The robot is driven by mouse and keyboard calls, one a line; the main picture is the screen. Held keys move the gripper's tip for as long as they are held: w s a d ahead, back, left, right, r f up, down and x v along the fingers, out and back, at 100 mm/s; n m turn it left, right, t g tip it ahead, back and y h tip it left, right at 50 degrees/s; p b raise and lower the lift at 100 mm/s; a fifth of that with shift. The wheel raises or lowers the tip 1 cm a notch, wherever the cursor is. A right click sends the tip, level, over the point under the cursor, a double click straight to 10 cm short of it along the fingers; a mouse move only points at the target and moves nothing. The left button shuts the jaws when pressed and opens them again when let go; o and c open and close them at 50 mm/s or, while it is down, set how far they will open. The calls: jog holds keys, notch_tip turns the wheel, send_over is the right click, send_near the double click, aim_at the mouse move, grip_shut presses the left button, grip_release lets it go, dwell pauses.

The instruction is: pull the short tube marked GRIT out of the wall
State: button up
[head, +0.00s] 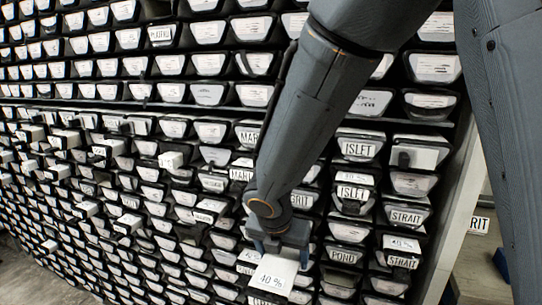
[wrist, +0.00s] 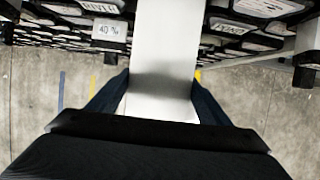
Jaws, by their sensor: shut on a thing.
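My gripper (head: 279,245) is at the lower middle of the wall in the head view. In the wrist view its two dark fingers (wrist: 160,98) are shut on a plain white tube (wrist: 166,45) that runs up to the top edge. No lettering shows on its visible side. In the head view a white end marked 40 % (head: 273,276) is just below the fingers; I cannot tell if it belongs to the held tube. How deep the held tube sits is hidden.
The wall (head: 452,235) carries many rows of white-ended black-rimmed tubes, several sticking out at the left (head: 66,138). Labels such as POND (head: 343,257) and ISLET (head: 358,148) are beside my arm.

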aim_at(272, 278)
jog(key=shift+s+a+r, duration=0.1)
jog(key=shift+s+a, duration=0.35)
jog(key=shift+s, duration=0.8)
jog(key=shift+s+a+f, duration=0.1)
jog(key=shift+s+a, duration=0.4)
jog(key=shift+s, duration=0.7)
jog(key=shift+s+a+r, duration=0.1)
jog(key=shift+s+a, duration=0.35)
jog(key=shift+s, duration=0.8)
jog(key=shift+r, duration=0.1)
